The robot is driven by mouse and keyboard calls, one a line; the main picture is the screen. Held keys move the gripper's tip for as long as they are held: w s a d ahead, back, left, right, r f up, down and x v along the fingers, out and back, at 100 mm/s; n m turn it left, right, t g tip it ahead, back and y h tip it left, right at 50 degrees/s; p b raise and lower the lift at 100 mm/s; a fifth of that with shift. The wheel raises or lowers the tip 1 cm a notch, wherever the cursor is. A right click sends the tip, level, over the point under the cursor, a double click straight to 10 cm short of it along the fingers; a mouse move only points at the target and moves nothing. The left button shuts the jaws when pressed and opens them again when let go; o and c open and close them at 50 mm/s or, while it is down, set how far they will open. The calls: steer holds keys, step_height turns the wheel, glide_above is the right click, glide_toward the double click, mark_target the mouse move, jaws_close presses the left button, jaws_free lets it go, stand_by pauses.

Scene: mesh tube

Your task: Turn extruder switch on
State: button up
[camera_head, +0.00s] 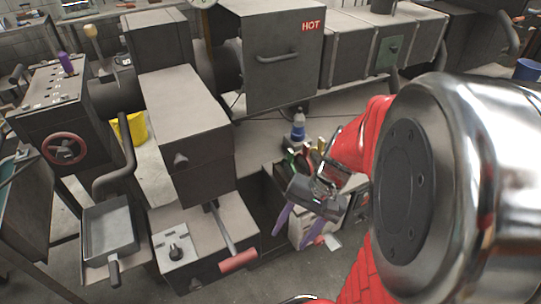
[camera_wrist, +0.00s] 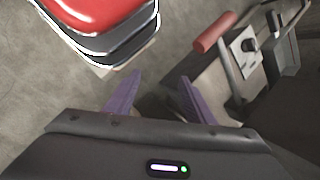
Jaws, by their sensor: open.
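A black rotary knob (camera_head: 175,252) sits on a white plate on top of a low grey machine box (camera_head: 220,225), in the lower left of the head view. It looks like the switch, but no label is readable. The wrist view shows the knob (camera_wrist: 249,45) at the upper right, on its white plate (camera_wrist: 243,60). My gripper (camera_head: 292,240) is to the right of this box in the head view, its purple fingers pointing down. In the wrist view my gripper (camera_wrist: 160,75) has its fingers spread apart with nothing between them. It is clear of the knob.
A lever with a red handle (camera_head: 238,261) sticks out between my gripper and the knob. A tall grey housing (camera_head: 185,120) rises behind the knob. A pan-like tray (camera_head: 110,235) stands left of it.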

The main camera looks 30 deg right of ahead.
steer(key=s+d+f+m+t+y, duration=0.2)
steer(key=s+d+f+m+t, duration=0.1)
steer(key=d+f+m+t, duration=0.5)
steer(key=s+d+f+m+t+y, duration=0.25)
steer(key=d+f+m+t, duration=0.3)
steer(key=f+m, duration=0.6)
steer(key=m+t+h, duration=0.4)
steer(key=m+h, duration=0.5)
steer(key=m, duration=0.1)
glide_toward(321, 245)
steer(key=s, duration=0.4)
steer(key=shift+w+d+f, duration=0.1)
steer(key=shift+d+f, duration=0.05)
steer(key=shift+w, duration=0.2)
steer(key=shift+w, duration=6.75)
steer(key=shift+c, duration=0.3)
